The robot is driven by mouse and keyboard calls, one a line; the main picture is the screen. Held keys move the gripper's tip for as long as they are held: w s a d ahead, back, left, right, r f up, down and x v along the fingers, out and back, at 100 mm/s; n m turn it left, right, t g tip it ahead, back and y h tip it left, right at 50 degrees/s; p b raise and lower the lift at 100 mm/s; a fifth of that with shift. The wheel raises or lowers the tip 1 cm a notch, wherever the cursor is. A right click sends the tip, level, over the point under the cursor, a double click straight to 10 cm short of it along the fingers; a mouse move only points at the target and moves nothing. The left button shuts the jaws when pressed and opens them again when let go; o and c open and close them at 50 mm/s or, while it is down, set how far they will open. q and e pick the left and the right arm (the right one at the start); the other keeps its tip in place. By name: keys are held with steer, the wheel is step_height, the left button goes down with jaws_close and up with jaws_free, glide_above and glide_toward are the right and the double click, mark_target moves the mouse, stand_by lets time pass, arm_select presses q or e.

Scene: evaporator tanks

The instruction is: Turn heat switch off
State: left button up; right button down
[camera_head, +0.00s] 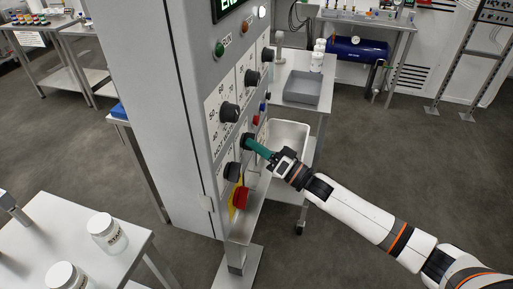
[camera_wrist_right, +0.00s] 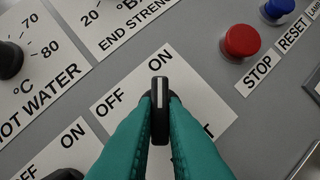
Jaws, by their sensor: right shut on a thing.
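The heat switch is a black knob (camera_wrist_right: 160,105) with a white pointer line, on a white label reading OFF and ON. The rest of its label is mostly hidden by my fingers; only a final T shows. The pointer line stands straight up in the right wrist view, closer to ON than to OFF. My right gripper (camera_wrist_right: 159,103) is shut on this knob, with one teal finger on each side. In the head view the right gripper (camera_head: 252,145) reaches the panel from the right, and the knob (camera_head: 246,139) shows at its fingertips. My left gripper is not in view.
The grey control cabinet (camera_head: 160,120) carries other dials, a red stop button (camera_wrist_right: 241,41), a blue reset button (camera_wrist_right: 277,9) and a larger red knob (camera_head: 240,198) lower down. Another black switch (camera_wrist_right: 64,174) sits close by. A table with jars (camera_head: 107,233) stands at lower left.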

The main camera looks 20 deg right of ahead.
steer(key=shift+w+d+n+g+y+b, duration=0.2)
steer(key=shift+n+g+y+b, duration=1.3)
steer(key=shift+n, duration=2.6)
steer(key=shift+w+d+n+g+y+b, duration=0.15)
steer(key=shift+n+g+y+b, duration=0.5)
steer(key=shift+n+g+b, duration=2.5)
steer(key=shift+w+d+n+g+y+b, duration=0.2)
steer(key=shift+n+y+b, duration=1.15)
steer(key=shift+n, duration=3.7)
steer(key=shift+a+h+b, duration=0.15)
steer(key=shift+h+b, duration=0.15)
steer(key=shift+h, duration=0.1)
steer(key=c, duration=1.5)
jaws_free()
steer(key=shift+g, duration=0.25)
